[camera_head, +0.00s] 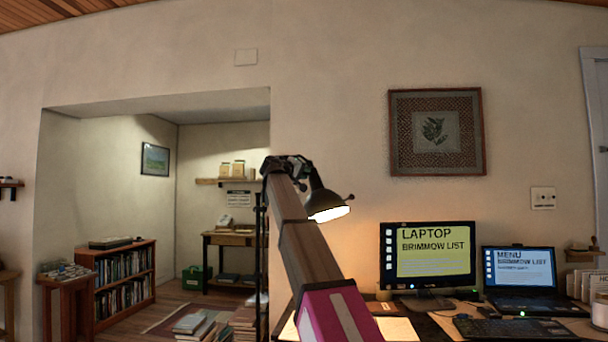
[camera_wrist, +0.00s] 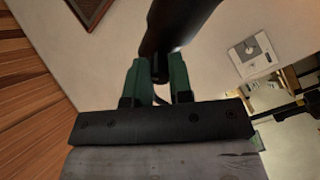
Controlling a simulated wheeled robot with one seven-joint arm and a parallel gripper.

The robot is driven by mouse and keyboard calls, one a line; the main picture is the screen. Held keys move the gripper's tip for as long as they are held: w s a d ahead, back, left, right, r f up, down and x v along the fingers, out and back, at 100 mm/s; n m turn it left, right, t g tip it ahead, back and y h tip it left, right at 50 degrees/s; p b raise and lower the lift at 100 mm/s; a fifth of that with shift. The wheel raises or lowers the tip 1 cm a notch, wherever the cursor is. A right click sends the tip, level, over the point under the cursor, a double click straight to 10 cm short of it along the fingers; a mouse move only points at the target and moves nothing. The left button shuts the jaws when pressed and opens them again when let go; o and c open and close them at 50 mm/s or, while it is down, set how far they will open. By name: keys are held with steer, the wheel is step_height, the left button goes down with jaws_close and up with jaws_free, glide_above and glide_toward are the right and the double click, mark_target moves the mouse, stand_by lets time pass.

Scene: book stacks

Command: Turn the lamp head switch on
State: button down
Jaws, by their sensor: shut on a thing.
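The lamp head (camera_head: 322,200) is a dark shade in front of the wall, tilted with its opening down. Its underside glows bright white. A small dark knob shows on its right side; I cannot tell if this is the switch. My gripper (camera_head: 304,165) is at the top of the lamp head. In the wrist view, the green fingers of my gripper (camera_wrist: 158,80) are shut on the narrow dark end of the lamp head (camera_wrist: 175,25). I cannot tell whether that end is the switch. My arm hides part of the lamp's stand.
A monitor (camera_head: 428,255) and a laptop (camera_head: 520,268) stand on the desk to the right. A framed picture (camera_head: 437,132) hangs above. Book stacks (camera_head: 193,326) and a bookcase (camera_head: 124,275) are at the left, in and near an alcove.

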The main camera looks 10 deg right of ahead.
steer(key=shift+m, duration=1)
steer(key=shift+r, duration=0.1)
steer(key=c, duration=1)
jaws_free()
steer(key=shift+s, duration=0.1)
steer(key=v, duration=1)
steer(key=shift+s+a, duration=0.2)
steer(key=shift+a, duration=0.05)
